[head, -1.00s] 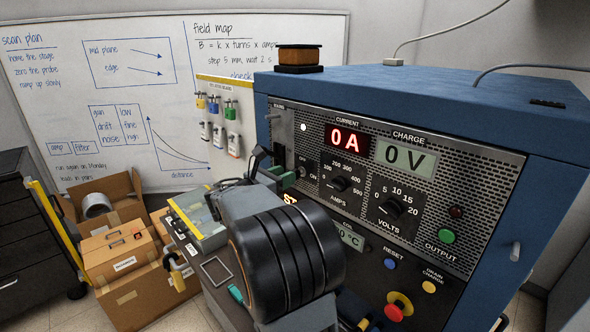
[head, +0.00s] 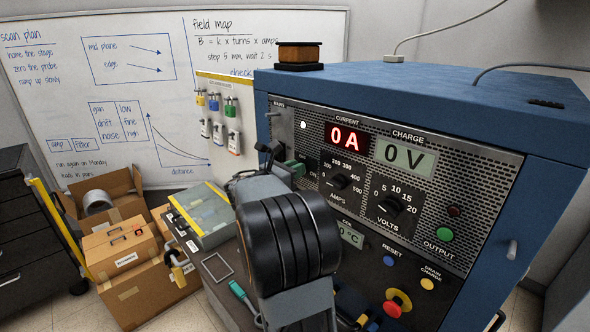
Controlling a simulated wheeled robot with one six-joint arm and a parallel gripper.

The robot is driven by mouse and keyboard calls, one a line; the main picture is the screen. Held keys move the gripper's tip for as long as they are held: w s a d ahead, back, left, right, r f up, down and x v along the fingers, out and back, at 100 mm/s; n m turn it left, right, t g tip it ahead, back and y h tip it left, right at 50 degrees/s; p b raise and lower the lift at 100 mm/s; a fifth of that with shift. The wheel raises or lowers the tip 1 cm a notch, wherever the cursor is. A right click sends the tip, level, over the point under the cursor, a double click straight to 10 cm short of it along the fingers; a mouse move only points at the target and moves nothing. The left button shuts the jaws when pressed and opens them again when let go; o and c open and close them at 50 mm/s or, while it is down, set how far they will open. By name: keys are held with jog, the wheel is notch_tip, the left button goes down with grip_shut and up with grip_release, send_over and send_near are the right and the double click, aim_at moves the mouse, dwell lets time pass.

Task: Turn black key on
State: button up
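The blue power supply cabinet (head: 400,90) fills the right side, with a dark front panel. I cannot make out a black key; the panel's left part, by the partly covered OFF/ON marking (head: 312,175), is hidden behind my arm. My gripper (head: 279,158) is at that left part, just below the MAINS label and left of the AMPS dial (head: 340,182). A green piece shows at its tip. Its fingers are small and partly covered, so I cannot tell whether they are open or touching anything.
The VOLTS dial (head: 391,205), green output button (head: 445,234) and red knob (head: 397,303) are on the panel right of my arm. Padlocks hang on a board (head: 228,80) at the cabinet's left.

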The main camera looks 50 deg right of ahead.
grip_shut()
jog(key=shift+f+m+b, duration=0.15)
jog(key=shift+m+b, duration=0.15)
jog(key=shift+b, duration=0.25)
jog(key=m+b, duration=0.1)
jog(key=b, duration=0.1)
jog(key=m+b, duration=0.1)
jog(key=b, duration=0.1)
jog(key=shift+s+f+m, duration=0.2)
jog(key=shift+f+m, duration=0.05)
jog(key=shift+m, duration=0.15)
jog(key=m+b, duration=0.4)
jog(key=b, duration=0.2)
jog(key=m+b, duration=0.5)
jog(key=b, duration=0.1)
jog(key=s+m+b, duration=0.1)
jog(key=m+b, duration=0.4)
jog(key=b, duration=0.1)
jog(key=shift+f, duration=0.35)
jog(key=shift+m, duration=0.4)
